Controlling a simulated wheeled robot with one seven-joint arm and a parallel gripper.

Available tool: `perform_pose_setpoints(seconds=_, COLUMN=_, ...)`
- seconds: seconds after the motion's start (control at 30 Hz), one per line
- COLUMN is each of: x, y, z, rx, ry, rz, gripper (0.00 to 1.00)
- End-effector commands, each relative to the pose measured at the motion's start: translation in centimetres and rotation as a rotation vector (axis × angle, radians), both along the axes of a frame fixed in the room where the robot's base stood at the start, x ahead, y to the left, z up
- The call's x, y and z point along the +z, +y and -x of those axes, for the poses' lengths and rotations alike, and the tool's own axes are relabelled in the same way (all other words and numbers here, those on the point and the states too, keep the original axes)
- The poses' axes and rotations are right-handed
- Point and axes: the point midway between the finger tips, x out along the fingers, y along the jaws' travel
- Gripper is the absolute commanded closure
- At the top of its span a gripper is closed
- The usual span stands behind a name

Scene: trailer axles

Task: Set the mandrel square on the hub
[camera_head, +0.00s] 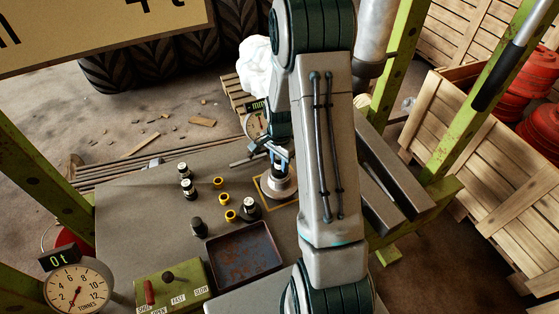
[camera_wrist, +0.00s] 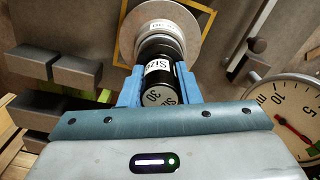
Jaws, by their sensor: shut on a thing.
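In the wrist view my gripper (camera_wrist: 160,92) is shut on the mandrel (camera_wrist: 161,97), a black cylinder with white labels reading "30" and "SIZE". A blue finger stands on each side of it. The hub (camera_wrist: 188,36), a round pale metal disc with a raised labelled centre, lies beyond the mandrel inside a yellow square outline. The mandrel's far end overlaps the hub's centre, and I cannot tell whether they touch. In the head view my gripper (camera_head: 277,157) is above the hub (camera_head: 281,190), and the mandrel is mostly hidden there.
Black-and-silver cylinders (camera_head: 189,189) and small yellow rings (camera_head: 224,199) stand on the grey bench (camera_head: 130,205), left of the hub. A rusty tray (camera_head: 243,252) and green control box (camera_head: 172,286) are nearer. A millimetre dial (camera_wrist: 290,122) stands close to my gripper. Green posts (camera_head: 400,65) flank the bench.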

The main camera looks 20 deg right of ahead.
Motion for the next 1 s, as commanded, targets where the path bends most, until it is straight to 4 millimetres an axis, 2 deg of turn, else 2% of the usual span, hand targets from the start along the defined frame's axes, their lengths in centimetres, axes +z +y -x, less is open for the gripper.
perform_pose_setpoints(seconds=0.3, x=-0.2, y=0.0, z=0.0, rx=0.0, ry=-0.001, rz=0.001, gripper=1.0)
perform_pose_setpoints(seconds=0.33, x=-0.2, y=0.0, z=0.0, rx=0.0, ry=-0.001, rz=0.001, gripper=0.65)
perform_pose_setpoints(seconds=0.4, x=-0.2, y=0.0, z=0.0, rx=0.0, ry=-0.001, rz=0.001, gripper=0.45)
perform_pose_setpoints(seconds=0.77, x=0.0, y=0.0, z=0.0, rx=0.0, ry=-0.001, rz=0.001, gripper=0.45)
perform_pose_setpoints(seconds=0.87, x=0.9, y=0.0, z=-0.1, rx=0.0, ry=-0.004, rz=0.002, gripper=0.45)
perform_pose_setpoints(seconds=1.0, x=3.2, y=0.0, z=-0.1, rx=0.001, ry=-0.006, rz=0.002, gripper=0.45)
